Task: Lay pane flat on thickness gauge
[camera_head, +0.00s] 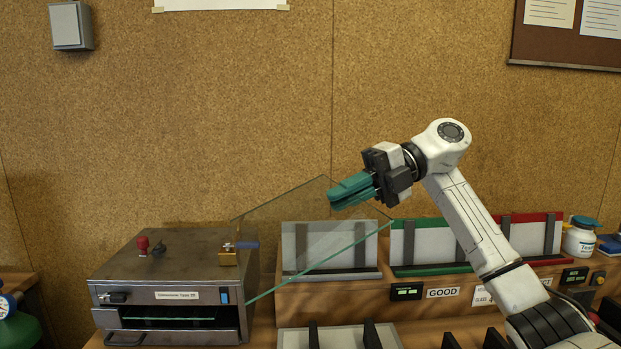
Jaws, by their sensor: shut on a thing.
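My gripper (338,196), with green fingers, is shut on a clear glass pane (285,215) with a greenish edge. The fingers hold the pane near its upper right side, high above the bench. The pane is tilted, its long lower edge sloping down to the left, to the right side of a grey metal box (172,266). I cannot tell whether the pane touches the box. The box has a front slot, a small label and fittings on top. Its label is too small to read, so I cannot tell if it is the thickness gauge.
Behind the pane, a wooden rack holds a grey-framed bay (293,258), a green-framed bay (405,242) marked GOOD, and a red-framed bay (538,243). A light tray with dark uprights (293,341) lies in front. A white jar (580,238) stands at right.

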